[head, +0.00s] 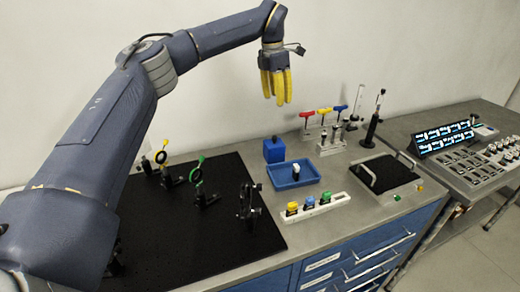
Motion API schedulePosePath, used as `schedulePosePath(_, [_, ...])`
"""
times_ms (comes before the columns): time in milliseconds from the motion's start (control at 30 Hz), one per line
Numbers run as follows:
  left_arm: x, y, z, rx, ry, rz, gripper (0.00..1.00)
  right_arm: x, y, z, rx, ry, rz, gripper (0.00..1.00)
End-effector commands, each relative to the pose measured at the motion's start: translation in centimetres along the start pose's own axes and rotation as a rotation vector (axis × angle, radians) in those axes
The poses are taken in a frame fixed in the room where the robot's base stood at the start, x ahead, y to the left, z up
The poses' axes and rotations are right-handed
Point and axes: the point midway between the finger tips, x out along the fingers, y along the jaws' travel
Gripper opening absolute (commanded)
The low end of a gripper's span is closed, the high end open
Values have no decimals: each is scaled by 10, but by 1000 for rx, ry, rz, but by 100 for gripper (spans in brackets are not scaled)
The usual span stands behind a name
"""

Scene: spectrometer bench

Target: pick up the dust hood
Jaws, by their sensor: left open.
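A small blue box with a dark knob on top (274,151) looks most like the dust hood, though no label shows. It stands upright on the grey bench, behind a blue tray and just right of the black board. My left gripper (277,100) is open, with its yellow fingers pointing down. In the picture it is above the blue box, well clear of it and empty. What is under the box is hidden. My right gripper is not in view.
A blue tray (311,181) holds a small white piece. A white rack (336,205) has coloured knobs. Optic mounts stand on the black board (150,235). A rack of coloured-handled tools (326,152) stands behind. A black panel with two handles (377,178) lies at right.

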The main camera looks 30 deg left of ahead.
Motion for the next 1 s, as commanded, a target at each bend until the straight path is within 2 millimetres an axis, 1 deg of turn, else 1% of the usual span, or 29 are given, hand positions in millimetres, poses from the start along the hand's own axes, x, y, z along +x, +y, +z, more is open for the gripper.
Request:
schedulePosePath(67, [-2,5,-5,-8,5,19,43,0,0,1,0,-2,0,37])
schedulePosePath(167, [5,8,-7,-14,8,26,43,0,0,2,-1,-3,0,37])
schedulePosePath(267, [20,8,-8,-13,8,26,43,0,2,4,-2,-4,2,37])
schedulePosePath(500, [65,9,-8,-14,8,25,43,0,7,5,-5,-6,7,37])
schedulePosePath(700, [96,10,-8,-14,7,25,43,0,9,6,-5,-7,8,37])
schedulePosePath(800, [106,10,-7,-13,5,25,43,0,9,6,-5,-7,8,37])
schedulePosePath(1000, [116,10,-7,-14,5,25,43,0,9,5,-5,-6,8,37])
